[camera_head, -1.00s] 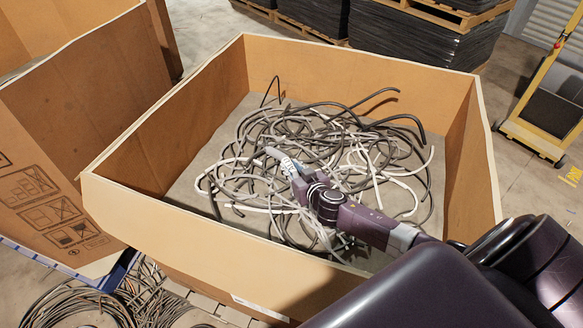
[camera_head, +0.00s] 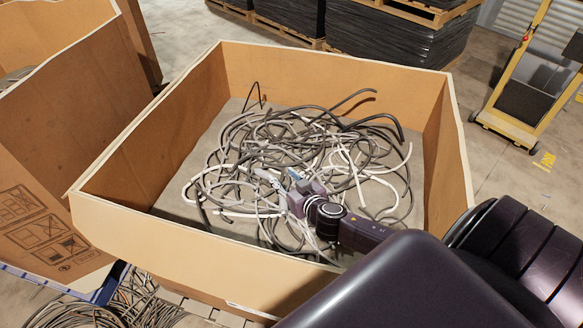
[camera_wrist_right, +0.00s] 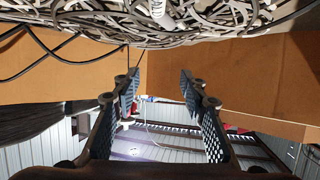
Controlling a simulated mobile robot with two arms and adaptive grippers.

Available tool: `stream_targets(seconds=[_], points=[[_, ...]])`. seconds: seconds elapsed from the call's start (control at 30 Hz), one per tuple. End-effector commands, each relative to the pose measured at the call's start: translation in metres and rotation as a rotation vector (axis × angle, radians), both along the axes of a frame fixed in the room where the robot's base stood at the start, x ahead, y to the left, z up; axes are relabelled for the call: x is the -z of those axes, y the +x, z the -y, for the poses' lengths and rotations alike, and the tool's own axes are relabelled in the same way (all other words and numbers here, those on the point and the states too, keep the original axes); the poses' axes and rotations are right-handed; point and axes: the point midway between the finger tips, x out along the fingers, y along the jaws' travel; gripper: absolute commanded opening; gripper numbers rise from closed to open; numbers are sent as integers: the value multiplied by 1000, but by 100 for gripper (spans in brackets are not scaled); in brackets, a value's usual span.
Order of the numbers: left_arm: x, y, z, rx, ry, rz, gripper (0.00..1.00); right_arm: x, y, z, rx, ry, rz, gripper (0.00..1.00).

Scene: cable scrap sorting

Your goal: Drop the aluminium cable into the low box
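An open, low-walled cardboard box (camera_head: 160,232) holds a tangle of grey, black and white cables (camera_head: 262,140). My right gripper (camera_head: 280,176) is inside the box, low over the near part of the tangle. In the right wrist view its two fingers (camera_wrist_right: 160,88) are spread apart with nothing between them. Cables (camera_wrist_right: 210,22) fill the top of that view, among them a thick pale piece with printing (camera_wrist_right: 158,10). I cannot tell which piece is the aluminium cable. My left gripper is out of view.
A taller cardboard box (camera_head: 75,110) with printed symbols stands to the left. More loose cables (camera_head: 140,305) lie at the lower left. Black wrapped stacks (camera_head: 385,40) on pallets stand behind, and a yellow trolley (camera_head: 505,125) at the right. Floor shows between box and trolley.

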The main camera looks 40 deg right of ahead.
Motion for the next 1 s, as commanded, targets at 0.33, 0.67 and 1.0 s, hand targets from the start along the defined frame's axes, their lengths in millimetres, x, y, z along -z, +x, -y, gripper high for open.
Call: stream_targets(seconds=[0.33, 0.67, 1.0], points=[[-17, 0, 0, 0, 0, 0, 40, -19, -45, -5, 1, 0, 0, 40], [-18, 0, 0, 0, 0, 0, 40, -21, -50, -6, 0, -1, 1, 40], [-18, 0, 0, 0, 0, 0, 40, -21, -50, -6, 0, -1, 1, 40]])
